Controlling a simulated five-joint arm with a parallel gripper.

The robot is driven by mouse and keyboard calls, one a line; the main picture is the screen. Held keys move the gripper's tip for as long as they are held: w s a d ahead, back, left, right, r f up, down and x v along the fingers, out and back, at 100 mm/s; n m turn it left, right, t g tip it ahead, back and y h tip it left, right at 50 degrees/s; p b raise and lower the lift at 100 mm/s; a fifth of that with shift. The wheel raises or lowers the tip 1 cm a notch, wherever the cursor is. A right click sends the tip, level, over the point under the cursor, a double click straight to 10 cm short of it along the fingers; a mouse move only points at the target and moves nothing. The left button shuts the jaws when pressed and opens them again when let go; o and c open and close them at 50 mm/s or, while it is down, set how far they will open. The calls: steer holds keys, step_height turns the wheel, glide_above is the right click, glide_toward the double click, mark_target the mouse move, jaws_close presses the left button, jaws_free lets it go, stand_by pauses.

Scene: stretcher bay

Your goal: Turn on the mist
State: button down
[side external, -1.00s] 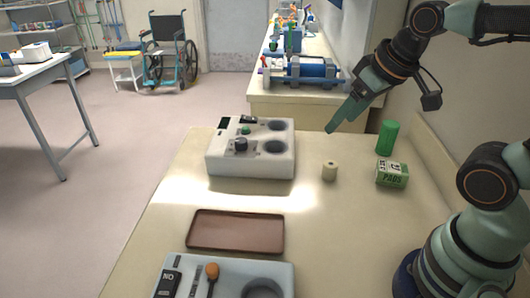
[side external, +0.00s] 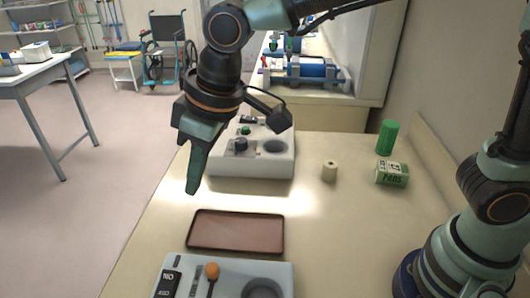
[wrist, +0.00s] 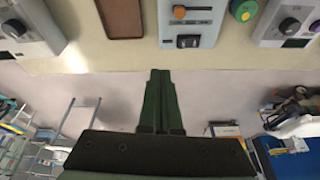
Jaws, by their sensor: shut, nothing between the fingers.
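A pale grey unit (side external: 283,277) stands at the near end of the bench. It has a black switch block (side external: 168,284) with white lettering and a lever with an orange knob (side external: 212,270). In the wrist view the unit (wrist: 208,18) is at the top, with its orange knob (wrist: 180,12) and black switch block (wrist: 188,42). A white unit (side external: 250,164) with a black dial (side external: 240,145) and round wells stands farther back, partly hidden by my arm. My gripper (side external: 193,190) is shut and empty, pointing down by the bench's left edge, apart from both units.
A brown tray (side external: 235,232) lies between the units.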

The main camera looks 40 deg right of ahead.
steer(key=n, duration=0.1)
glide_above(168, 275)
steer(key=s+d, duration=0.2)
steer(key=s, duration=0.2)
step_height(168, 275, down, 2)
steer(key=shift+w+a+f+g, duration=0.1)
steer(key=shift+w+a+g, duration=0.1)
steer(key=shift+g, duration=0.2)
steer(key=shift+f, duration=0.1)
steer(key=x, duration=0.4)
steer(key=d+x, duration=0.1)
steer(key=x, duration=0.7)
steer(key=shift+w+d+f, duration=0.1)
steer(key=shift+w+d, duration=0.05)
steer(key=shift+w, duration=0.15)
steer(key=shift+w+d+f, duration=0.1)
steer(key=shift+f, duration=0.65)
